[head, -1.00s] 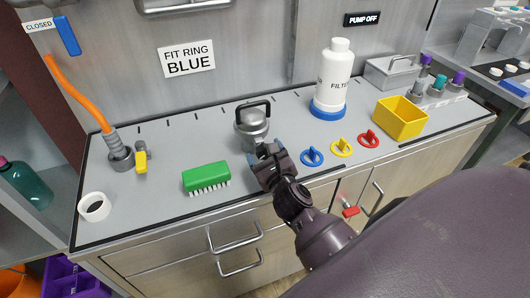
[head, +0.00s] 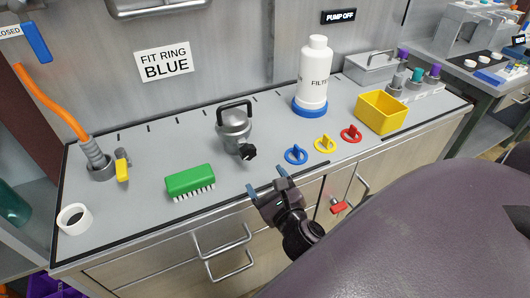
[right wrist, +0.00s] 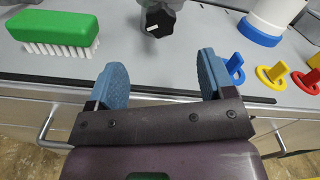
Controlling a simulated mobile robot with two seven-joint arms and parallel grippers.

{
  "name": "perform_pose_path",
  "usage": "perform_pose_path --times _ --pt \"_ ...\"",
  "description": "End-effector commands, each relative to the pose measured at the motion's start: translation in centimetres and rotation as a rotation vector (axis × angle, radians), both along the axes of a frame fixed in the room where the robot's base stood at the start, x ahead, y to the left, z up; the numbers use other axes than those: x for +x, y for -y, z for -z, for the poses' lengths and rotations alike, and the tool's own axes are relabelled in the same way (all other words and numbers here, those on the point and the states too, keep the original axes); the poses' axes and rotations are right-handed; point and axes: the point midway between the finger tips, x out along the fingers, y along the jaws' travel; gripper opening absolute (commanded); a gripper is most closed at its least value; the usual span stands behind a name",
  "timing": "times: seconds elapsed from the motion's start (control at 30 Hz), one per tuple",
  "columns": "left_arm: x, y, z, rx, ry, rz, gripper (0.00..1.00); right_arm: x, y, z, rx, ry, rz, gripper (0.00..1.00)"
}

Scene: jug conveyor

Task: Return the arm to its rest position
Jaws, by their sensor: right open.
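My right gripper (head: 268,187) is open and empty. The jug's black knob (right wrist: 158,24) shows just beyond the fingers there. The jug has a dark handle on top and stands on the counter. My left gripper is not in view.
The counter (head: 130,190) holds a green brush (head: 189,180), blue (head: 296,155), yellow (head: 325,143) and red (head: 351,133) rings, a white filter bottle (head: 313,75) on a blue base and a yellow bin (head: 381,112). Drawer handles project below.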

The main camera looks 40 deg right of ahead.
Motion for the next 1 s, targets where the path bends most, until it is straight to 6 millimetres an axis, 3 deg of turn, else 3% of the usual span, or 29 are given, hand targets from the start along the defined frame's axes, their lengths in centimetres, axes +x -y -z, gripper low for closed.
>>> perform_pose_path --times 0.57,0.8,1.0 --pt "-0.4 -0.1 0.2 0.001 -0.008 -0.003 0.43 0.1 -0.2 -0.2 -0.052 0.0 -0.014 0.76" --pt "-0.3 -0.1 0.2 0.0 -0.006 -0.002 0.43 0.3 -1.5 -1.0 -0.488 0.0 -0.072 0.76" --pt "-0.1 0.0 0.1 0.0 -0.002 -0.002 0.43 0.3 -3.2 -0.2 -0.936 -0.031 -0.14 0.76"
